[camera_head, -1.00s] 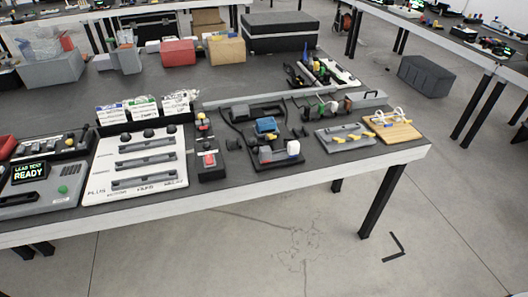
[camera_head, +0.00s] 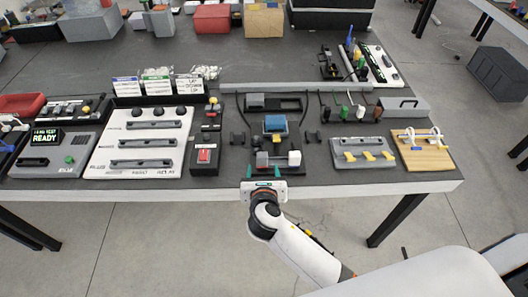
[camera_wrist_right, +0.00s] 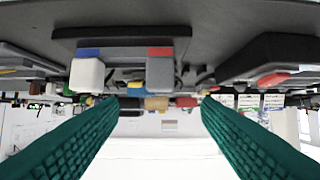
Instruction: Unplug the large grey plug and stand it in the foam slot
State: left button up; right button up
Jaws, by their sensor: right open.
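A grey plug (camera_head: 262,160) stands at the front of a dark board on the table, left of a white plug (camera_head: 294,158). In the right wrist view the grey plug (camera_wrist_right: 160,73) has a red mark and the white plug (camera_wrist_right: 87,75) a blue one. My right gripper (camera_head: 263,173) is open and empty at the table's front edge, before the grey plug. In the wrist view its green fingers (camera_wrist_right: 159,101) are spread, with the grey plug between their lines but not gripped. I cannot clearly make out the foam slot; a dark recessed holder (camera_head: 290,103) lies behind the plugs.
A blue block (camera_head: 275,123) sits just behind the plugs. A box with a red switch (camera_head: 204,156) is to the left, and a grey tray with yellow clips (camera_head: 362,153) to the right. Floor in front of the table is clear.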

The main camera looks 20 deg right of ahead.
aim_at(262, 156)
jog(key=x, duration=0.5)
jog(key=shift+w+a+f, duration=0.1)
jog(key=shift+w, duration=0.15)
jog(key=shift+x, duration=2.95)
pick_arm(q)
jog(key=shift+s+a+r, duration=0.1)
jog(key=shift+s+a, duration=0.05)
jog(key=shift+a, duration=0.1)
